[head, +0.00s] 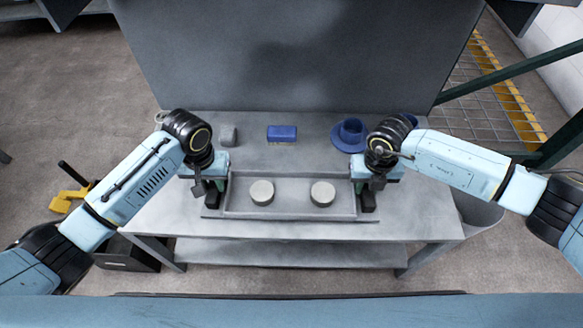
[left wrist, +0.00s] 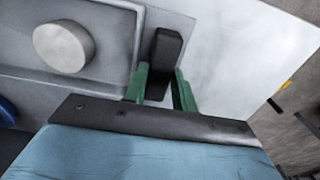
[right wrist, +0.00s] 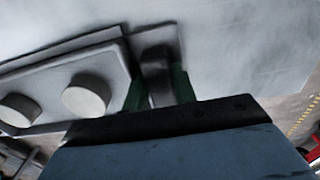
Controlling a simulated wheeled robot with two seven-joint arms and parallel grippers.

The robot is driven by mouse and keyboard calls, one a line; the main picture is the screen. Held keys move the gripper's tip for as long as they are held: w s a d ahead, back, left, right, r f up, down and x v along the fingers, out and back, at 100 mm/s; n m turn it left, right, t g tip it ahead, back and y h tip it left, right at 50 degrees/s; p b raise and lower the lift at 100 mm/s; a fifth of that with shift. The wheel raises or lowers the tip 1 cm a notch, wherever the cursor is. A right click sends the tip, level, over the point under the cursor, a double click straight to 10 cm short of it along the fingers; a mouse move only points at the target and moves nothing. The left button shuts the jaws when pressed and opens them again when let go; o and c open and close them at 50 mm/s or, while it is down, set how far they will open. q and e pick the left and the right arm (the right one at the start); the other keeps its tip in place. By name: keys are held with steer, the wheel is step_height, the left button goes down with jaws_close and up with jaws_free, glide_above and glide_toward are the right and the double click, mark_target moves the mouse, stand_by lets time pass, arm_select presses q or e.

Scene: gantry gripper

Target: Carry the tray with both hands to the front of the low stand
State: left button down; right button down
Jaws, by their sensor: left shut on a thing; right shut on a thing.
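The grey tray (head: 292,195) is at the front middle of the grey stand (head: 420,222), carrying two pale round discs, left (head: 262,192) and right (head: 323,193). A thin grey plate shows along its front edge; I cannot tell whether the tray rests on it or is slightly raised. My left gripper (head: 211,187) is shut on the tray's left black handle (left wrist: 167,48). My right gripper (head: 368,186) is shut on the right dark handle (right wrist: 156,62). The wrist views show green fingers on both sides of each handle.
Behind the tray are a small grey object (head: 228,135), a blue block (head: 282,133) and a blue cup (head: 352,130) on a blue saucer (head: 338,145). A tall grey panel (head: 300,60) closes the back. A lower shelf (head: 290,253) runs underneath.

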arm_select(q)
steer(key=shift+w+a+f+b, duration=0.1)
steer(key=shift+f+b, duration=0.5)
steer(key=shift+f, duration=0.1)
arm_select(e)
steer(key=shift+d+f, duration=0.1)
steer(key=shift+f, duration=0.6)
arm_select(q)
steer(key=c, duration=1.2)
jaws_free()
steer(key=shift+r, duration=0.1)
arm_select(e)
steer(key=c, duration=1.2)
jaws_free()
steer(key=shift+r, duration=0.15)
arm_select(q)
steer(key=shift+o, duration=0.4)
arm_select(e)
steer(key=shift+o, duration=0.4)
arm_select(q)
steer(key=shift+d, duration=0.25)
arm_select(e)
steer(key=shift+a, duration=0.3)
